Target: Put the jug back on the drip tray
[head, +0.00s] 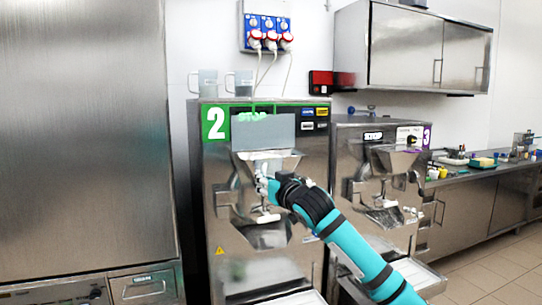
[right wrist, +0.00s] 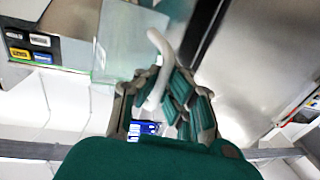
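Two grey see-through jugs, a left jug (head: 207,83) and a right jug (head: 243,83), stand upright on top of the freezer marked 2. A pale drip tray (head: 292,298) shows partly at the bottom edge, low on that freezer's front. My right gripper (head: 267,186) is in front of the freezer, just below its hopper. In the right wrist view my right gripper (right wrist: 161,78) has its fingers on both sides of a curved white handle (right wrist: 158,42) and looks shut on it. My left gripper is not in view.
Freezer 2 (head: 222,160) stands beside freezer 3 (head: 345,150), which is behind my right arm. A tall steel cabinet (head: 85,140) is at the left. A steel counter (head: 485,170) with small containers runs along the right. Clear tiled floor shows at the lower right.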

